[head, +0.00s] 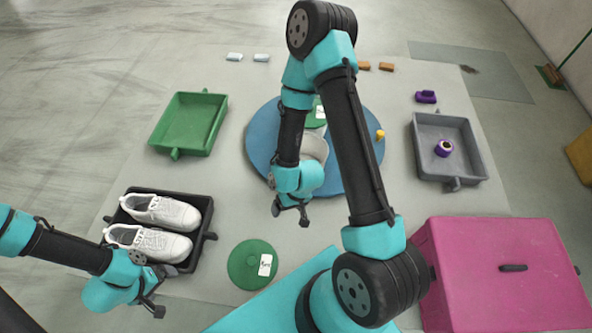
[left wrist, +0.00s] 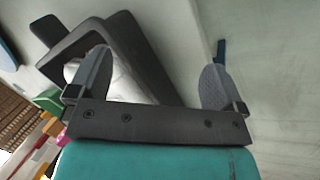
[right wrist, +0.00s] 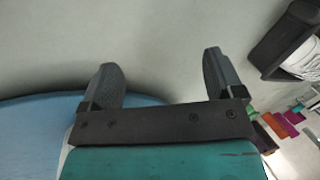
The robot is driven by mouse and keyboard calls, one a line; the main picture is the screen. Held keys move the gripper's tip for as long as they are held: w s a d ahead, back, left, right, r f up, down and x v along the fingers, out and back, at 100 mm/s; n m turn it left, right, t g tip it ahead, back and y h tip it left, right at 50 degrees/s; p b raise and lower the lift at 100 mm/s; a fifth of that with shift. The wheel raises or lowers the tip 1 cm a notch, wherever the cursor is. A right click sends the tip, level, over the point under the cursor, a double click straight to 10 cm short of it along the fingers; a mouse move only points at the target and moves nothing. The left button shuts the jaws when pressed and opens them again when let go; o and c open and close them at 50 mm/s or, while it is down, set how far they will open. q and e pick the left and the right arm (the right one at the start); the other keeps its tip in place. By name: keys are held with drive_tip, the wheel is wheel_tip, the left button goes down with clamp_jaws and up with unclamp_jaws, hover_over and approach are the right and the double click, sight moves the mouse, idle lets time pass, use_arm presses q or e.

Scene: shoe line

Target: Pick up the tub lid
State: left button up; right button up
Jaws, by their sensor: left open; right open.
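A round green lid (head: 246,266) with a white label lies flat on the grey mat near the front. I take it as the tub lid. A pale round tub (head: 316,147) stands on the blue disc (head: 357,172), partly hidden by my right arm. My right gripper (head: 304,218) is open and empty, beyond the lid and to its right, near the front edge of the disc. My left gripper (head: 158,307) is open and empty, to the left of the lid and in front of the black tray. Neither wrist view shows the lid.
The black tray (head: 205,222) holds two white shoes. A second green labelled piece (head: 317,113) is on the disc. A green tray (head: 188,123) is at the back left. A grey tray (head: 462,166) with a purple ring and a pink box (head: 490,245) are at the right.

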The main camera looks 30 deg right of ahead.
drive_tip(key=c, duration=0.4)
drive_tip(key=a+r+m, duration=0.1)
wheel_tip(320, 180, up, 10)
drive_tip(key=m+h, duration=0.4)
drive_tip(key=m, duration=1)
hover_over(252, 263)
drive_tip(key=shift+r+g, duration=0.15)
drive_tip(key=shift+g, duration=0.25)
drive_tip(key=shift+f, duration=6.15)
